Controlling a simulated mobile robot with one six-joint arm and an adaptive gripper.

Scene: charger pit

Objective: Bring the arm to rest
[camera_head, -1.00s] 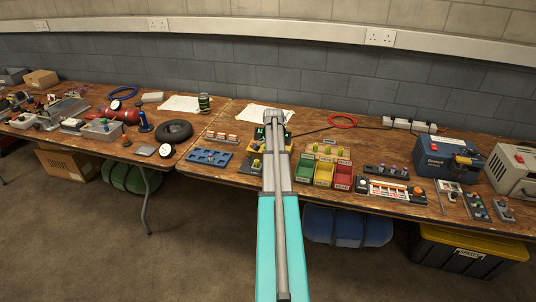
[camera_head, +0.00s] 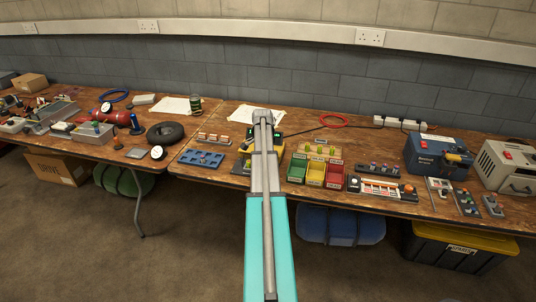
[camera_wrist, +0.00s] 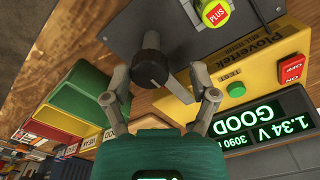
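My arm reaches out over the workbench (camera_head: 215,150), and its far end hides my gripper in the head view. In the wrist view my gripper (camera_wrist: 160,105) is open, its two fingers well apart with nothing held between them. A dark knob with a lever (camera_wrist: 150,65) on a grey panel lies just beyond the fingertips; I cannot tell whether they touch it. Beside it is a yellow Plovertek tester (camera_wrist: 250,70), which looks upside down. Its green display (camera_wrist: 265,120) reads 1.34 V and GOOD.
Green, red and yellow bins (camera_head: 315,172) stand right of the arm. A blue toolbox (camera_head: 432,160) and a grey case (camera_head: 505,165) are farther right. The wall is behind the bench.

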